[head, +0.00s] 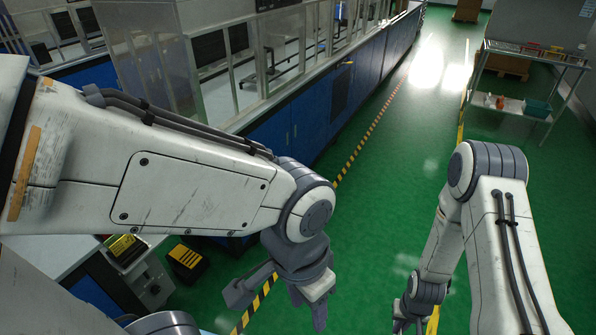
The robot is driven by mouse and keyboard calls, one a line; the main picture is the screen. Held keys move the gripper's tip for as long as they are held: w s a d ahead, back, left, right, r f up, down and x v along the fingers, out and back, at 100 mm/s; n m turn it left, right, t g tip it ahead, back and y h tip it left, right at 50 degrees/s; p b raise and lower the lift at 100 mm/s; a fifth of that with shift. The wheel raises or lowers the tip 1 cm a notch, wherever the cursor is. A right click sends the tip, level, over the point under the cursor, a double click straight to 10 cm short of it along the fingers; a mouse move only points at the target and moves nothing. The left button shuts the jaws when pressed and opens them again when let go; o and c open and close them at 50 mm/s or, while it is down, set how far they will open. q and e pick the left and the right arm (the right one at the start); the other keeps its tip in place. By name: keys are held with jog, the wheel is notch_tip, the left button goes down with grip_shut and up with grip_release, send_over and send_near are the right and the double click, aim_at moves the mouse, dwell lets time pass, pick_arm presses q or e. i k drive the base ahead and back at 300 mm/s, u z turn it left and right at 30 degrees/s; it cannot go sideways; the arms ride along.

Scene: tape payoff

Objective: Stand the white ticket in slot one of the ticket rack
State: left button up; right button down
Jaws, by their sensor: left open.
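I see neither the white ticket nor the ticket rack in the head view. My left gripper (281,303) hangs at the bottom centre, over the green floor and the black-yellow floor stripe. Its jaws are open, and I see nothing between them. My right gripper (406,322) is at the bottom edge, right of centre, partly cut off by the frame. Whether its jaws are open or shut does not show.
A blue workbench line (290,125) with clear guards runs along the left into the distance. A metal shelf cart (530,55) with small items stands at the upper right. A black-yellow box (187,262) is at the lower left. The green floor (385,165) between is clear.

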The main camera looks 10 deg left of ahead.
aim_at(125, 241)
jog(key=u, duration=0.75)
jog(key=i, duration=0.75)
jog(key=u, duration=0.9)
